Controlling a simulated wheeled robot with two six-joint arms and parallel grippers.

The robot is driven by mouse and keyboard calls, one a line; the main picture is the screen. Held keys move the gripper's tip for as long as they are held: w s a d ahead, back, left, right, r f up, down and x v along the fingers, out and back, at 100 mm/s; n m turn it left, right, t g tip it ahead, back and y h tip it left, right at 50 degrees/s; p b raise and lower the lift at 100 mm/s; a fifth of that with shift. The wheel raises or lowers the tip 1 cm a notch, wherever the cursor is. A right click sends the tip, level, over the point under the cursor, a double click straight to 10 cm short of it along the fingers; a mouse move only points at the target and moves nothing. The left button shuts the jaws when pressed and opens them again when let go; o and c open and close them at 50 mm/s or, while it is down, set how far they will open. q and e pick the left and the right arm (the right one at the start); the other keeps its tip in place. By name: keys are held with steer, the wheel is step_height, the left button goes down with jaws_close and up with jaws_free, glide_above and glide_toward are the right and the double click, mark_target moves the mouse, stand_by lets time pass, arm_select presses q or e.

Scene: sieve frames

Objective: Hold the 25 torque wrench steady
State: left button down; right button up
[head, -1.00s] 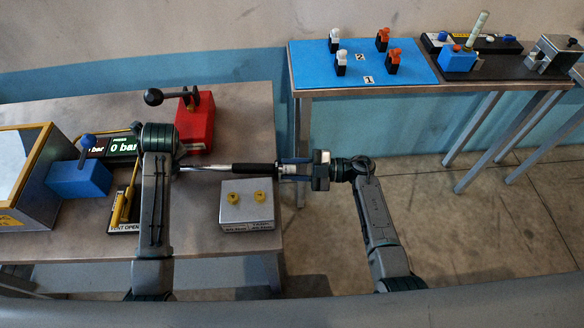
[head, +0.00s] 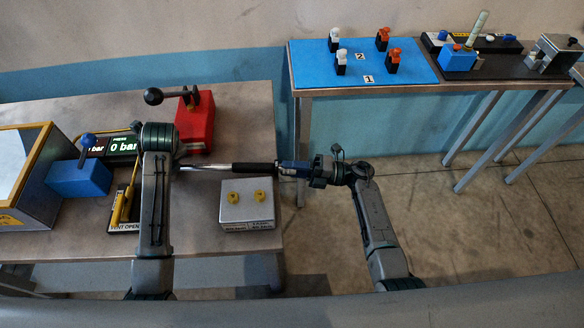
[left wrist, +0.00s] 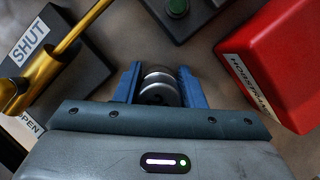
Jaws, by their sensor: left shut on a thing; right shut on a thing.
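The torque wrench (head: 252,167), with a silver shaft and black grip, lies level across the head view from my left gripper to my right gripper. My right gripper (head: 286,168) is shut on the grip's right end, beyond the table's right edge. In the left wrist view, the blue fingers of my left gripper (left wrist: 161,88) are shut on a round silver part at the wrench's other end. In the head view my left wrist hides that end. I cannot read a 25 on the wrench.
Under the wrench is a grey box (head: 246,212) with two yellow knobs. A red block (head: 195,128) with a black-knobbed lever stands behind it. A yellow-handled valve (head: 120,207) and a blue block (head: 78,178) are left. A blue mat (head: 362,62) lies on the back table.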

arm_select(q)
steer(key=shift+f, duration=0.1)
arm_select(e)
steer(key=n, duration=0.4)
steer(key=shift+n+y, duration=0.3)
steer(key=shift+n+g, duration=0.3)
steer(key=shift+n, duration=1.7)
steer(key=o, duration=1)
steer(key=shift+d+f, duration=0.1)
steer(key=shift+d, duration=0.05)
steer(key=d, duration=0.4)
steer(key=d+f, duration=0.1)
steer(key=d, duration=0.2)
steer(key=d+f, duration=0.1)
steer(key=d, duration=0.3)
steer(key=shift+s+d, duration=0.3)
steer(key=shift+s, duration=0.05)
